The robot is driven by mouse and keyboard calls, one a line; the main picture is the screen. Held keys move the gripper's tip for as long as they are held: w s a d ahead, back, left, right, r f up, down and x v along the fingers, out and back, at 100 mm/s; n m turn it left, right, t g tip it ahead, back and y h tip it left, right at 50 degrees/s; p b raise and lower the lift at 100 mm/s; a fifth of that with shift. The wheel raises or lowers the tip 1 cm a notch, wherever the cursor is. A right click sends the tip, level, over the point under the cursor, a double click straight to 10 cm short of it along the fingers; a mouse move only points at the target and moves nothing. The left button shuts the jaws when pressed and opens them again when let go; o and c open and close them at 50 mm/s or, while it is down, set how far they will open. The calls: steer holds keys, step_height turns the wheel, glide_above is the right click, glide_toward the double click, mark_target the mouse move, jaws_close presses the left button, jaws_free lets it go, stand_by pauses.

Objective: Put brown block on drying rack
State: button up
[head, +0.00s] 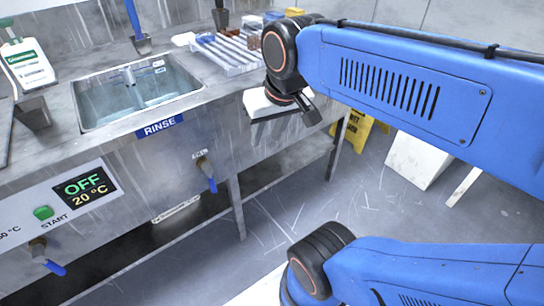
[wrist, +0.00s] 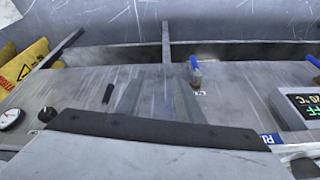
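My gripper (head: 296,108) points down near the counter's front edge, right of the rack. A white flat piece with a dark edge (head: 264,104) is beside it. In the wrist view a pale flat surface with a dark edge (wrist: 140,158) fills the bottom. I cannot tell whether the fingers grip anything.
A sink basin (head: 135,92) sits in the counter, left of the rack. A white bottle (head: 26,64) stands at the far left. Valves with blue handles (head: 208,172) stick out of the counter front. A yellow sign (head: 354,132) and white panel (head: 420,160) stand on the floor.

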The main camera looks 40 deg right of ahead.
steer(key=shift+n+t, duration=0.3)
steer(key=shift+n, duration=0.6)
steer(key=s+f, duration=0.2)
steer(key=f, duration=0.1)
steer(key=s+f, duration=0.1)
steer(key=f, duration=0.1)
steer(key=shift+s+a, duration=0.1)
steer(key=shift+a, duration=0.3)
